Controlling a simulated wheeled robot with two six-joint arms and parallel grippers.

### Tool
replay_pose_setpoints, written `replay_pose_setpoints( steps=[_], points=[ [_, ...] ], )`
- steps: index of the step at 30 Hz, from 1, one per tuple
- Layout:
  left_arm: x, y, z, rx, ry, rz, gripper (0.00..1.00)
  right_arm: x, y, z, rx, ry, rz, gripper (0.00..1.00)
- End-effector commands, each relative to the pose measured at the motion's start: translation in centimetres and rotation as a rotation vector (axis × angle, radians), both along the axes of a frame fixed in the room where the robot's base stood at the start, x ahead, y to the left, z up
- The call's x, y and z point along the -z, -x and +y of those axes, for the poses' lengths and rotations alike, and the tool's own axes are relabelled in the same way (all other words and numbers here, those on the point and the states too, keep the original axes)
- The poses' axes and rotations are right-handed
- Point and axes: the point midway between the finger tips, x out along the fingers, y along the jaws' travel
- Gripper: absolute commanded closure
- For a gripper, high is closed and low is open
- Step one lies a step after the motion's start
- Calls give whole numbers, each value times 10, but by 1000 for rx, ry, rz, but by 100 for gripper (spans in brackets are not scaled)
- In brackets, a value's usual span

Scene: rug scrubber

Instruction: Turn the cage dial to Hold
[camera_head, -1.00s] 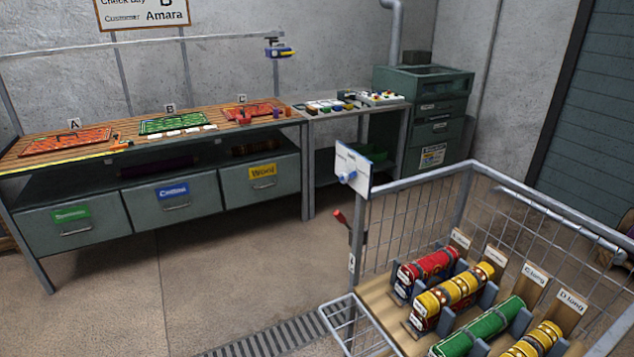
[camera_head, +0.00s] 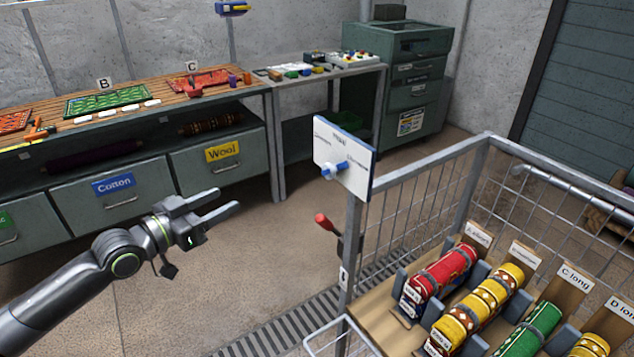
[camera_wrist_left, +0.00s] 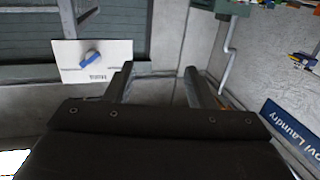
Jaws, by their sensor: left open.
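The cage dial is a blue-and-white knob (camera_head: 334,169) on a white plate (camera_head: 352,162) fixed to the near left corner post of the wire cage. Small labels sit around the knob; they are too small to read surely in the head view. My left gripper (camera_head: 228,200) is open and empty, left of the dial and apart from it. In the left wrist view, the plate (camera_wrist_left: 110,70) with its blue knob (camera_wrist_left: 90,60) appears upper left, beyond the open fingers (camera_wrist_left: 163,85). My right gripper is not in view.
The wire cage (camera_head: 490,150) holds several rolled rugs in labelled slots. A red-handled lever (camera_head: 325,224) sticks out below the dial. A bench with drawers (camera_head: 120,195) stands behind at left, and a green cabinet (camera_head: 415,85) at the back. The floor between is clear.

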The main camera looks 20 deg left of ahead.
Motion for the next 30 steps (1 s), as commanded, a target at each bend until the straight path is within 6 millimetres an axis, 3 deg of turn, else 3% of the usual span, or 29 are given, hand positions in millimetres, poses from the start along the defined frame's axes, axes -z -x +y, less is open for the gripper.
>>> replay_pose_setpoints(
  steps=[1,3,7,15,30],
  points=[
    [-15,10,-22,67,-2,-21,51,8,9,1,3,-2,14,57],
    [-33,23,-45,139,3,-36,51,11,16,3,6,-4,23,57],
    [-50,41,-71,222,9,-46,51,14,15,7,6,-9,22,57],
    [-57,42,-84,249,17,-52,51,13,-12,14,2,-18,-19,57],
    [-58,7,-111,248,19,-51,51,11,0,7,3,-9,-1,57]
  ],
)
